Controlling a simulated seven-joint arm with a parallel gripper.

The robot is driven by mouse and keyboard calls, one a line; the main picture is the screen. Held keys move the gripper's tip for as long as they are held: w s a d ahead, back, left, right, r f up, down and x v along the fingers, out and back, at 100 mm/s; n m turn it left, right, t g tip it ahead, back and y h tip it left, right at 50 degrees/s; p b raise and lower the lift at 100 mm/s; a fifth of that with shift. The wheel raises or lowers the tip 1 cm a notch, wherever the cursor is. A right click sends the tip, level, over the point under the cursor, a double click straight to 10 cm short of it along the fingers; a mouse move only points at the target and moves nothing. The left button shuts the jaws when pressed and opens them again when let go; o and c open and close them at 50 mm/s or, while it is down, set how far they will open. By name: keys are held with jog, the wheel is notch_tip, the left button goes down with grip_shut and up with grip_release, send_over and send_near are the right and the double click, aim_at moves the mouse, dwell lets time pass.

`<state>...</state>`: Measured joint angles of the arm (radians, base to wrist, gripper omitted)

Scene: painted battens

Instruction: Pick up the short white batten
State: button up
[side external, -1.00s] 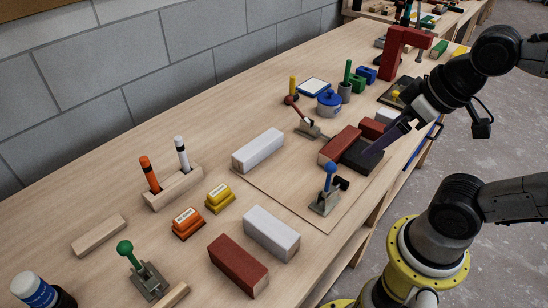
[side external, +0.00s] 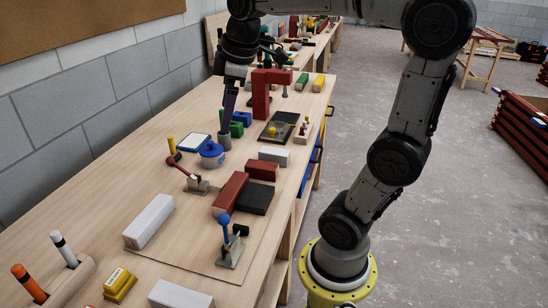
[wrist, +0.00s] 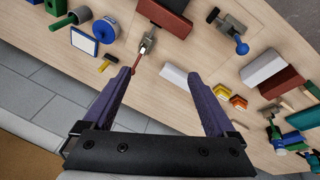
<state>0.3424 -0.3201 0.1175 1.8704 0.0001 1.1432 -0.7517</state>
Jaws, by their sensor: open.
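A short white batten (side external: 274,156) lies behind a short dark red batten (side external: 262,170), near the bench's right edge in the side view. A longer-looking white batten (side external: 149,221) lies at the left edge of the thin board; it also shows between my fingers in the wrist view (wrist: 175,77). Another white batten (side external: 180,294) is cut off by the bottom edge; it shows beside a red one in the wrist view (wrist: 262,67). My gripper (side external: 226,138) is open and empty, fingers down, above the bench near the blue pot, left of the short white batten. The wrist view shows both fingers (wrist: 160,74) apart.
Toggle clamps with red (side external: 198,185) and blue (side external: 230,253) handles stand nearby. A blue pot (side external: 211,156), green block (side external: 236,129) and tall red frame (side external: 262,95) surround my gripper.

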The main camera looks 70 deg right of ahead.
jog(key=w+d+f+g, duration=0.2)
jog(key=w+d, duration=0.1)
jog(key=d, duration=0.7)
jog(key=m+g+y, duration=0.1)
jog(key=m+g, duration=0.1)
jog(key=m, duration=0.3)
send_over(274, 151)
notch_tip(274, 151, down, 10)
jog(key=f, duration=0.8)
jog(key=shift+s+d, duration=0.25)
jog(key=shift+w+a+f, duration=0.1)
jog(key=shift+w+f, duration=0.05)
jog(key=shift+f, duration=1.25)
jog(key=shift+w+a+f, duration=0.1)
jog(key=shift+f, duration=1.25)
grip_shut()
